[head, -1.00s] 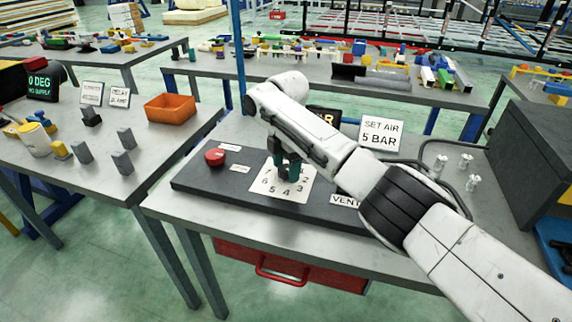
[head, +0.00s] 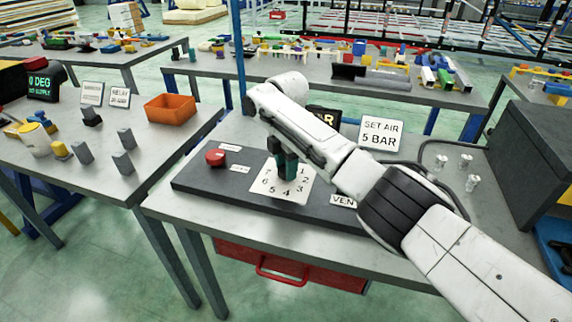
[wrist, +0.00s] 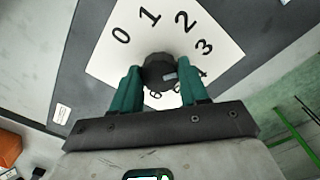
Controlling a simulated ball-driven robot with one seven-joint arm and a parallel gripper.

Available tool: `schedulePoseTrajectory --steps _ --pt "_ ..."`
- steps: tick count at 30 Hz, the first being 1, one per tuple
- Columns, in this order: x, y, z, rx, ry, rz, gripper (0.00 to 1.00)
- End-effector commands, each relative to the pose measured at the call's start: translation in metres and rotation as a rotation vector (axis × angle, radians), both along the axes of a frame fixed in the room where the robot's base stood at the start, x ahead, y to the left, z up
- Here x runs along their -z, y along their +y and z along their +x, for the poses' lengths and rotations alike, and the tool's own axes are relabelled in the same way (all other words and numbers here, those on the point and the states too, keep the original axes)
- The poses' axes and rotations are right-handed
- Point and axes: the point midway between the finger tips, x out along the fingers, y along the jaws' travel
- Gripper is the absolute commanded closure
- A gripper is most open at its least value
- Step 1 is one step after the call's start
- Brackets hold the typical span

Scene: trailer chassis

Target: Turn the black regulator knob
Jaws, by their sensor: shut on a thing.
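The black regulator knob (wrist: 158,63) sits in the middle of a white dial plate (wrist: 115,65) with black numbers. A pale mark on the knob points right, roughly toward the 4. My gripper (wrist: 160,80) is shut on the knob, one green finger on each side. In the head view my gripper (head: 286,176) reaches down onto the dial plate (head: 299,194), and its fingers hide the knob. A white sign (head: 381,133) behind reads "SET AIR 5 BAR".
The dial is on a dark panel (head: 208,183) with a red button (head: 215,157) at left and a vent label (head: 343,201) at right. A dark display (head: 325,115) is partly hidden behind my arm. Small clear fittings (head: 466,162) stand to the right.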

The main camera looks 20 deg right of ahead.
Motion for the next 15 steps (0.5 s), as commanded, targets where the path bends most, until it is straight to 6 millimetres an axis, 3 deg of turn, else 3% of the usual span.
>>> schedulePoseTrajectory --steps 15 --pt "-0.0022 0.0010 -0.0004 0.410 0.000 0.001 0.86"
